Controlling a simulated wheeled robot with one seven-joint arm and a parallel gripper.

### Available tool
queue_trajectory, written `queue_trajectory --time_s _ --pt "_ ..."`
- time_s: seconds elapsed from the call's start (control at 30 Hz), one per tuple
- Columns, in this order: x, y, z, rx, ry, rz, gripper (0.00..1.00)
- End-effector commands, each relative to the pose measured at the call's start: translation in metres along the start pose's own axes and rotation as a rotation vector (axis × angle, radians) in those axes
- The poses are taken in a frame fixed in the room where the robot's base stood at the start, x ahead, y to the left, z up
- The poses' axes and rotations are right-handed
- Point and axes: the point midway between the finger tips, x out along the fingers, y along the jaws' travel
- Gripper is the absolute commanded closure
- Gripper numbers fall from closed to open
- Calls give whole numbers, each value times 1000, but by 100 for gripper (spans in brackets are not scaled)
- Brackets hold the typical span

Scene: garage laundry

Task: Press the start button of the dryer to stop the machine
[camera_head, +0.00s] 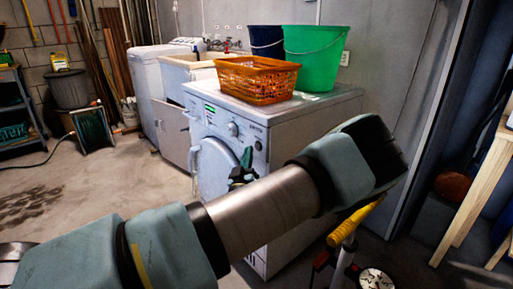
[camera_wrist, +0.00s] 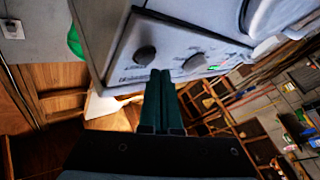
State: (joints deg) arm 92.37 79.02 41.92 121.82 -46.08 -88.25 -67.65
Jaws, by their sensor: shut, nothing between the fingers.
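The dryer (camera_head: 300,130) appears to be the white front-loading machine in the middle of the head view. Its front panel carries a lit green display (camera_head: 210,107), a large knob (camera_head: 232,129) and a small knob (camera_head: 257,145). The wrist view shows this panel tilted, with a dark round knob (camera_wrist: 145,54), a second knob (camera_wrist: 193,63) and a green light (camera_wrist: 214,68). I cannot tell which control is the start button. My gripper (camera_head: 246,158) is shut and empty in front of the panel. Its fingertips (camera_wrist: 160,72) overlap the panel's edge; contact cannot be told.
An orange basket (camera_head: 256,80), a green bucket (camera_head: 314,58) and a dark blue bucket (camera_head: 267,40) stand on the dryer. A sink cabinet (camera_head: 172,130) stands to its left. A wooden frame (camera_head: 478,195) is at right. The floor at left is mostly clear.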

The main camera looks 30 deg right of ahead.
Motion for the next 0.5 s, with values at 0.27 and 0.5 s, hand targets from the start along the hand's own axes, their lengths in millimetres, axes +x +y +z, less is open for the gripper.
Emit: queue_trajectory --time_s 0.27,0.5 --pt "5 3 3 -2 2 0 100" --pt "6 4 4 0 1 0 100"
